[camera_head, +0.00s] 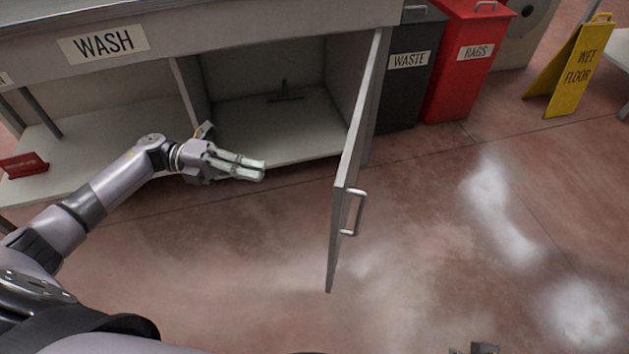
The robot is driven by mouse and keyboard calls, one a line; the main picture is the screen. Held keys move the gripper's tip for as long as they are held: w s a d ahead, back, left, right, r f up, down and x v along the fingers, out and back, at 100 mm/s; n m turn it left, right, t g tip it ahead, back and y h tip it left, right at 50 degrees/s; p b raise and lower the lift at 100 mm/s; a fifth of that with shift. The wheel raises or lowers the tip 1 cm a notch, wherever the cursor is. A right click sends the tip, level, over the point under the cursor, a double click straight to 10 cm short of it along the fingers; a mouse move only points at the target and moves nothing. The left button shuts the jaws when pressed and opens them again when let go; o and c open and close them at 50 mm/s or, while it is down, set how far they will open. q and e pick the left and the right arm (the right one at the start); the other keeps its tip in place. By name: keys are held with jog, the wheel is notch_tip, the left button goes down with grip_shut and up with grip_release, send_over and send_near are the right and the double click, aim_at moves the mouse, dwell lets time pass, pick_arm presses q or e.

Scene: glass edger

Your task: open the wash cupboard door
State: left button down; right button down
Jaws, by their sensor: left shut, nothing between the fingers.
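The wash cupboard door (350,160) stands wide open, swung out from the right side of the cupboard, edge towards me. Its metal handle (358,213) is on the door's right-hand face, near the free edge. The open wash cupboard (265,130) sits under the counter with the WASH sign (103,43). My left gripper (264,170) is shut and empty in front of the cupboard opening, left of the door and apart from it. A small part of what may be my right gripper (484,348) shows at the bottom edge; its fingers cannot be made out.
Inside the cupboard lies a small dark green item (285,95). A grey WASTE bin (408,75) and a red RAGS bin (466,60) stand right of the cupboard. A yellow wet floor sign (572,70) stands farther right. The floor right of the door is clear, with shiny patches.

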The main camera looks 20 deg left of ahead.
pick_arm(q)
jog(key=d, duration=1.3)
jog(key=shift+w+d, duration=0.4)
